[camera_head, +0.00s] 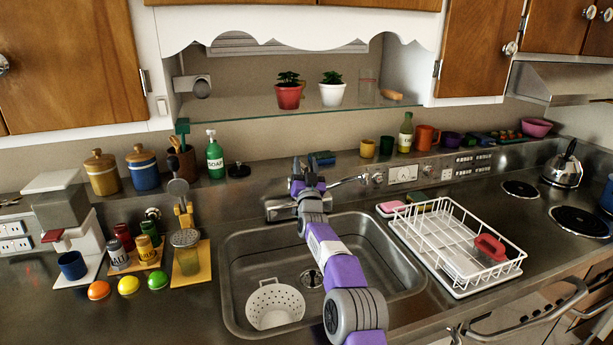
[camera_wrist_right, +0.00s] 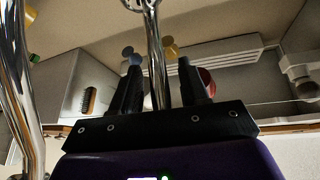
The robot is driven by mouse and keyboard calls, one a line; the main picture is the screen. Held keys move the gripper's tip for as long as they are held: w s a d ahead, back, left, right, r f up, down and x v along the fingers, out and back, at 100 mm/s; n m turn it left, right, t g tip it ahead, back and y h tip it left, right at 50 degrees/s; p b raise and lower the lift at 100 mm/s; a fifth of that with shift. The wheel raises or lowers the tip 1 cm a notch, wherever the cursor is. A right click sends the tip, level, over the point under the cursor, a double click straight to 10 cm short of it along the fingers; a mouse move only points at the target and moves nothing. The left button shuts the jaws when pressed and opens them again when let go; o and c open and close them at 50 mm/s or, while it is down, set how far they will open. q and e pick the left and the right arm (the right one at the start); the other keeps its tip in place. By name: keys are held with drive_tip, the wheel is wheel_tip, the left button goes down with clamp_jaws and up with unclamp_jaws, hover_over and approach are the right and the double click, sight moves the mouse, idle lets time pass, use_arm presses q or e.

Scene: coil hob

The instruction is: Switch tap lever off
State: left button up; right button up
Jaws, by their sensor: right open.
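The chrome tap is behind the sink, and its base (camera_head: 283,208) shows just left of my right arm. A thin chrome bar (camera_head: 345,182) reaches right from behind my right gripper (camera_head: 307,166). The gripper is open, pointing away toward the back wall above the tap. In the right wrist view, a chrome rod (camera_wrist_right: 154,50) runs between the two dark fingers of the gripper (camera_wrist_right: 159,78). I cannot tell whether they touch it, or whether it is the lever or the spout. My gripper hides much of the tap. My left gripper is not in view.
The sink (camera_head: 235,262) below my arm holds a white colander (camera_head: 275,304). A white dish rack (camera_head: 450,238) stands to the right. A green soap bottle (camera_head: 215,158) stands on the back ledge. A glass shelf (camera_head: 240,113) spans above the tap. Another chrome pipe (camera_wrist_right: 20,90) is left in the wrist view.

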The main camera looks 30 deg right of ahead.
drive_tip(key=b+v, duration=0.1)
drive_tip(key=v, duration=0.6)
idle(0.3)
drive_tip(key=shift+s, duration=0.15)
idle(0.4)
